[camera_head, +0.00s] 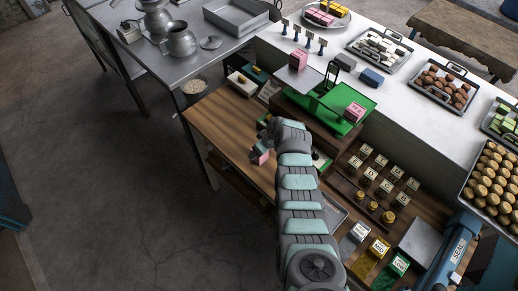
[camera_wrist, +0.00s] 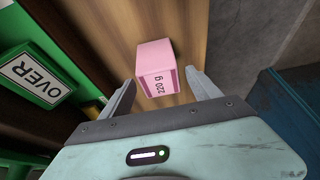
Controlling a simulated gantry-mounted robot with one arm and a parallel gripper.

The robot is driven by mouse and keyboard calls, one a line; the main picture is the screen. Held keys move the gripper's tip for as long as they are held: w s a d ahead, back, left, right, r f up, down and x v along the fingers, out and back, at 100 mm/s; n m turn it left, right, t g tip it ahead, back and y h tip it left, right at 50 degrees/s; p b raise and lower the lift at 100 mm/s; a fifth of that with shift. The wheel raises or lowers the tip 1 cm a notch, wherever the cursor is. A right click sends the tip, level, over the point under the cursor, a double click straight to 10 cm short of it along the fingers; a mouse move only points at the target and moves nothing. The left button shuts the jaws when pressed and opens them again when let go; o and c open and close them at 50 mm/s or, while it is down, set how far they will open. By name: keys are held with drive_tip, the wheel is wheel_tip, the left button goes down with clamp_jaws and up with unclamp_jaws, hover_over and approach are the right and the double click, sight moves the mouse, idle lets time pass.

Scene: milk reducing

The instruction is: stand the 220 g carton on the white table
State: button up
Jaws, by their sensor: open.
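The pink 220 g carton (camera_wrist: 155,58) is on the brown wooden surface in the wrist view, its "220 g" label facing the camera. My gripper (camera_wrist: 160,79) is open, with one finger on each side of the carton and a visible gap at both sides. Whether the fingertips reach down around it or stop short, I cannot tell. In the head view the carton (camera_head: 262,158) shows as a small pink patch by my gripper (camera_head: 260,150), partly hidden by my wrist. The white table (camera_head: 405,104) runs along the right, beyond the wooden bench.
A green balance scale (camera_head: 328,104) stands between my arm and the white table, with pink cartons on it (camera_head: 298,59) (camera_head: 354,112). Trays of sweets (camera_head: 445,88) crowd the table. A green OVER sign (camera_wrist: 32,77) is left of my gripper. Weights (camera_head: 372,205) are right of my arm.

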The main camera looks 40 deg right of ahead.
drive_tip(key=b+v, duration=0.1)
drive_tip(key=v, duration=0.6)
drive_tip(key=shift+s+r, duration=0.2)
drive_tip(key=shift+r, duration=0.15)
